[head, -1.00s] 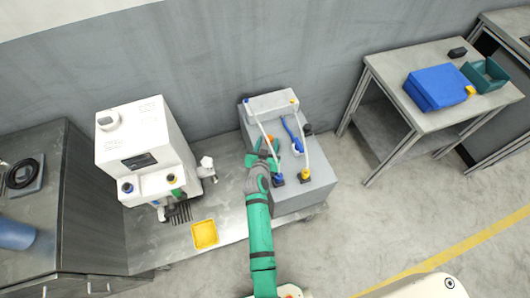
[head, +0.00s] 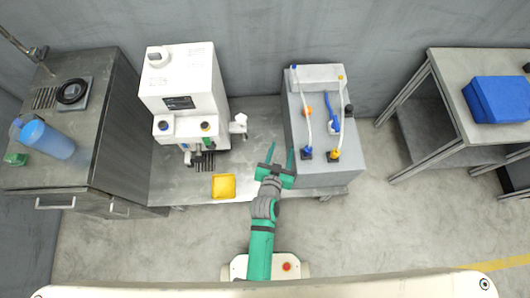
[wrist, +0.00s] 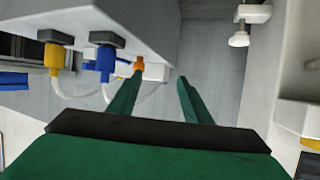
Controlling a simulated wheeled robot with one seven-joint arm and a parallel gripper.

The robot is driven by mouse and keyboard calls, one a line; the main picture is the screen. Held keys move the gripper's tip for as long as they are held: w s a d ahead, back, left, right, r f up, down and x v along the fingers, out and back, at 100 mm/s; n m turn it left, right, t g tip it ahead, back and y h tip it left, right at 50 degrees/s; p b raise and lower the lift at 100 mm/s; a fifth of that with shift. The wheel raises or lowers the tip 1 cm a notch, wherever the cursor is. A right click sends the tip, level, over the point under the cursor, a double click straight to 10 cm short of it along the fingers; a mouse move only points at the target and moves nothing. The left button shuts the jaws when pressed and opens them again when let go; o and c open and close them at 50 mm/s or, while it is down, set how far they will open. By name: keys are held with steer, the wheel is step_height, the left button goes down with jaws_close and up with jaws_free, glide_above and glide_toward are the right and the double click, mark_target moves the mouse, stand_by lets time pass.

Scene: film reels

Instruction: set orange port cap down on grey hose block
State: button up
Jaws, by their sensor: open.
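The grey hose block (head: 342,172) is a large box right of the white machine, with hoses and coloured fittings on top. The orange port cap (head: 308,111) shows as a small orange piece on its top, left of the blue hose. In the wrist view the orange cap (wrist: 138,66) appears just beyond the left fingertip, against the block (wrist: 135,22); its contact with the block is too small to make out. My gripper (head: 281,150) is open and empty, at the block's left front edge. Its two fingers (wrist: 160,80) stand apart with nothing between them.
A white machine (head: 182,85) stands left, its side fitting (head: 238,124) sticking out towards my gripper. A yellow tray (head: 223,186) lies on the low metal bench. Blue and yellow plugs (head: 335,155) sit at the block's front. A table with a blue case (head: 500,98) stands right.

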steer(key=s+a+r+n+y, duration=0.1)
steer(key=s+a+r, duration=0.1)
steer(key=s, duration=0.3)
steer(key=s+a+r+t+y, duration=0.1)
steer(key=s+a+r, duration=0.1)
steer(key=s, duration=0.3)
steer(key=s+a+r+n+y, duration=0.1)
steer(key=s+a+r, duration=0.15)
steer(key=s, duration=0.35)
steer(key=s+r+n+t+y, duration=0.1)
steer(key=s+r, duration=0.9)
steer(key=shift+a+r+n+t, duration=0.3)
steer(key=shift+a+r+n, duration=0.1)
steer(key=shift+a, duration=0.05)
